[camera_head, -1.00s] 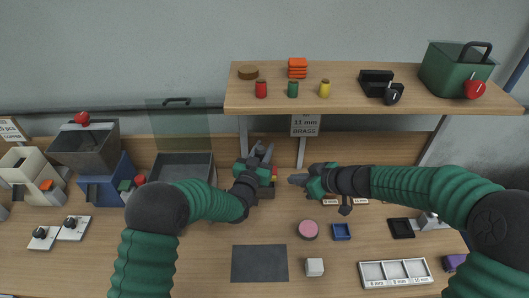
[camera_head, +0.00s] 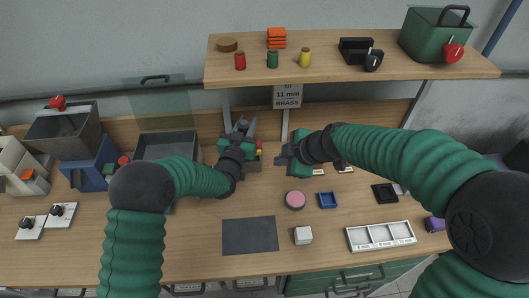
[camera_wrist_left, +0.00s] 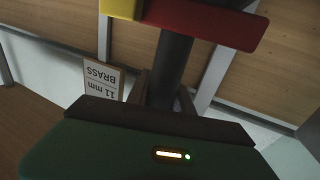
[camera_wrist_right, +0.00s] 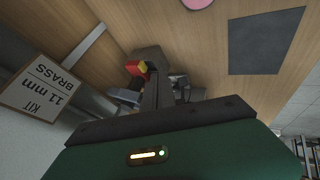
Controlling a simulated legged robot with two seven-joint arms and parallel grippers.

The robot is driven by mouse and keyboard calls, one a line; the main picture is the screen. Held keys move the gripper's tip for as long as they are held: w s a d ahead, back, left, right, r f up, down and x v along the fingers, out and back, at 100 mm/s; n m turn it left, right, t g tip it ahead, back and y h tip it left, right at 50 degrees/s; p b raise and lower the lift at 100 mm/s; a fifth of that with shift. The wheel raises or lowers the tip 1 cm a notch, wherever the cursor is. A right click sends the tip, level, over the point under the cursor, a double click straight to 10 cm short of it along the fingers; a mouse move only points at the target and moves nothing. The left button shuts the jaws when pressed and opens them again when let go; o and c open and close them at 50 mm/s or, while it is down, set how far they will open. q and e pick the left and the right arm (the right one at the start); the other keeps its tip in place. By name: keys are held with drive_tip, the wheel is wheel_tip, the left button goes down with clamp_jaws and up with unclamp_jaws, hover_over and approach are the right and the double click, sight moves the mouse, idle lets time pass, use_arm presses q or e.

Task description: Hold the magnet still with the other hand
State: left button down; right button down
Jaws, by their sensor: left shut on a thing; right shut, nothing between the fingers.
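My left gripper (camera_head: 246,127) is shut on a dark grey post (camera_wrist_left: 173,65), seen between its fingers in the left wrist view. A red and yellow bar (camera_wrist_left: 205,22) crosses the far end of the post; I cannot tell whether they are joined. The same red and yellow piece (camera_head: 258,149) shows small beside my left gripper in the head view. I cannot tell for certain which part is the magnet. My right gripper (camera_head: 281,156) is shut and empty, to the right of the left one, pointing left. In the right wrist view, red and yellow (camera_wrist_right: 136,69) shows beyond its fingertips.
A shelf (camera_head: 345,72) with several items overhangs the back, with an 11 mm brass sign (camera_head: 287,96) below. A pink disc (camera_head: 295,200), blue tray (camera_head: 327,200), white cube (camera_head: 303,235), dark mat (camera_head: 250,235) and white compartment tray (camera_head: 381,237) lie in front. Grey bin (camera_head: 168,145) is left.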

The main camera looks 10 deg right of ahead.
drive_tip(key=x, duration=0.9)
drive_tip(key=shift+a+f, duration=0.1)
drive_tip(key=shift+f, duration=0.05)
drive_tip(key=w, duration=0.3)
drive_tip(key=shift+w+a+f, duration=0.1)
drive_tip(key=shift+w+f, duration=0.2)
drive_tip(key=shift+w, duration=0.45)
drive_tip(key=shift+w, duration=1.25)
drive_tip(key=shift+r, duration=0.1)
